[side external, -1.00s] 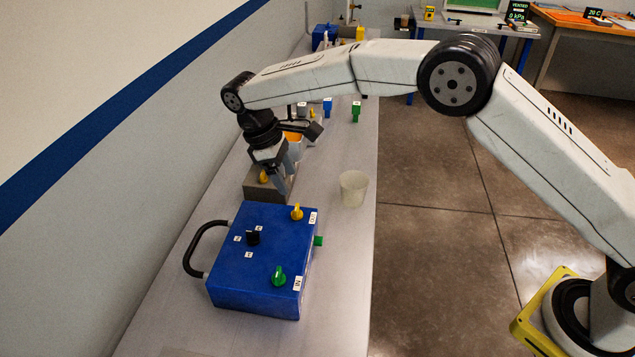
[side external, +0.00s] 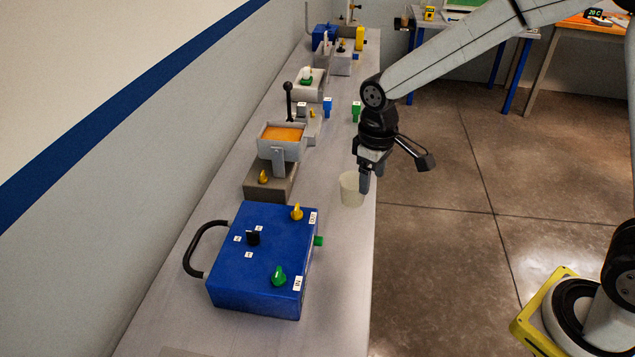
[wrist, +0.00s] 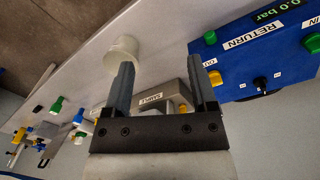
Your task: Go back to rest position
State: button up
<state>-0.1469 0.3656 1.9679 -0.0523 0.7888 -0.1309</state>
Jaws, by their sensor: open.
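My gripper (side external: 371,180) is open and empty, pointing down near the right edge of the grey bench. In the side view it hangs beside the pale cup (side external: 349,190) and partly overlaps it; I cannot tell whether they touch. In the wrist view the two fingers of my gripper (wrist: 163,85) stand wide apart, with the cup (wrist: 123,55) beyond the left finger. The resin bath (side external: 283,136), a grey tray with orange liquid, stands on its dark base to the left of my gripper, clear of it.
A blue box (side external: 262,262) with knobs and a black handle stands at the front of the bench (side external: 338,255). A lever (side external: 289,100), small coloured blocks and more devices line the bench behind. The wall is on the left; open floor (side external: 445,185) lies to the right.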

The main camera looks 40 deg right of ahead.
jog(key=s+d+f+m+t, duration=0.2)
jog(key=s+d, duration=0.3)
jog(key=s, duration=0.7)
jog(key=shift+s+d+m, duration=0.2)
jog(key=shift+s+m, duration=0.15)
jog(key=shift+m, duration=0.45)
